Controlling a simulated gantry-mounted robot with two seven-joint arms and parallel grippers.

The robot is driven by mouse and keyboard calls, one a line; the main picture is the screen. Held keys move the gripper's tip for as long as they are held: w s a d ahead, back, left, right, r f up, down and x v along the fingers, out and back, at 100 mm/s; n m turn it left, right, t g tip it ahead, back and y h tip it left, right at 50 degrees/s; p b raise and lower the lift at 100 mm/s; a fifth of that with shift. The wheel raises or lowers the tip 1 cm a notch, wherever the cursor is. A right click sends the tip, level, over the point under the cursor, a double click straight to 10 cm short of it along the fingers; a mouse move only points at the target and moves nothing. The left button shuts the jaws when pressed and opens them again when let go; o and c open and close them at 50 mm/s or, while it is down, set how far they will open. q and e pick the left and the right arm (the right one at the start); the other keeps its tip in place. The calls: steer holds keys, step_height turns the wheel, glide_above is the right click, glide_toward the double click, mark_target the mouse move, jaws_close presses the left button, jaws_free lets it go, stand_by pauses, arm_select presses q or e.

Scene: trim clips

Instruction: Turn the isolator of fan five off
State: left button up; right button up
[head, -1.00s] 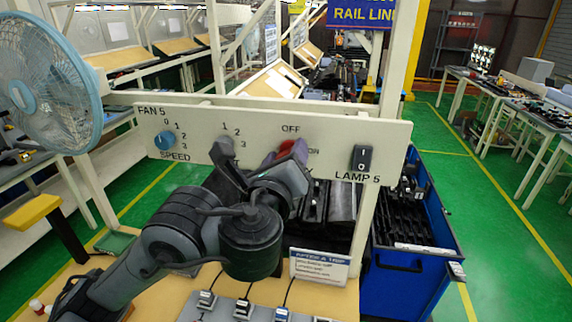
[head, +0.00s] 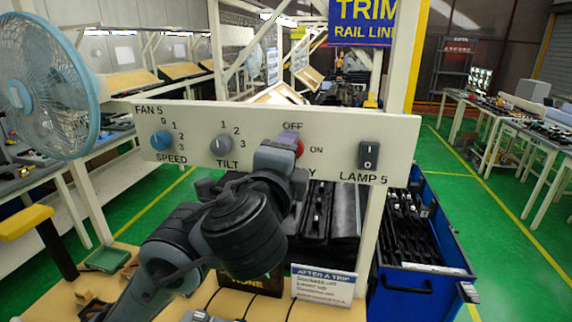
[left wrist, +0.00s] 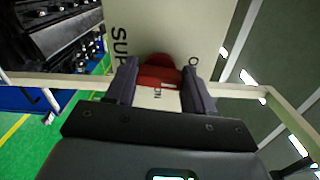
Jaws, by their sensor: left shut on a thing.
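The red isolator knob (head: 299,147) is on the white FAN 5 panel (head: 262,116), between the OFF lettering above it and ON to its right. My left gripper (head: 287,146) is at the knob and hides part of it in the head view. In the left wrist view, the red knob (left wrist: 160,72) sits between the two fingers of my left gripper (left wrist: 160,82), shut on it. A pale mark on the knob shows on the side near the ON lettering. My right gripper is not in view.
A blue fan (head: 45,90) stands at the left. A sign (head: 321,284) and a blue cart (head: 420,285) are below the panel.

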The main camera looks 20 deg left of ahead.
arm_select(q)
steer(key=shift+w+f+n+b, duration=0.15)
steer(key=shift+f+n+b, duration=0.15)
steer(key=shift+n, duration=0.3)
steer(key=shift+r, duration=0.1)
steer(key=o, duration=1)
steer(key=shift+o, duration=0.2)
steer(key=shift+r, duration=0.15)
steer(key=s+d, duration=0.1)
steer(key=s, duration=0.9)
steer(key=shift+s+d, duration=0.35)
